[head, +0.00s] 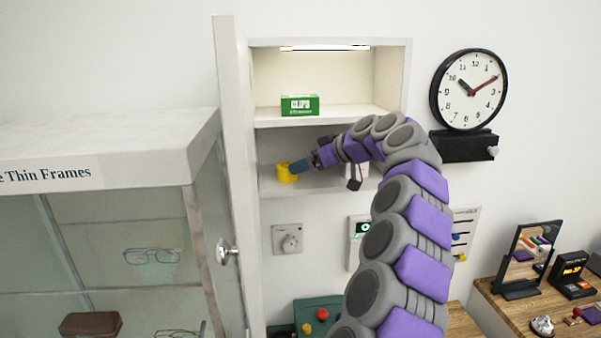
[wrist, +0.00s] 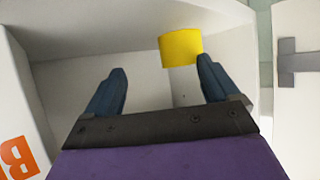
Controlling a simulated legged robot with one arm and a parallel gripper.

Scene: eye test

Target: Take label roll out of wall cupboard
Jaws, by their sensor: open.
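A yellow roll (head: 286,174), which looks like the label roll, sits on the lower shelf (head: 325,184) of the open white wall cupboard (head: 408,70), near its left wall. My gripper (head: 301,166) reaches into this lower compartment from the right, its fingertips close to the roll. In the wrist view the yellow roll (wrist: 181,47) shows just beyond the fingertips, nearer the right finger and partly behind its tip. My gripper (wrist: 162,75) is open, with nothing between its fingers. Whether a finger touches the roll I cannot tell.
The cupboard door (head: 236,180) stands open at left. A green clips box (head: 300,105) stands on the shelf above. A white box with orange lettering (wrist: 17,155) is close by at lower left in the wrist view. A glass display case (head: 110,215) stands left.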

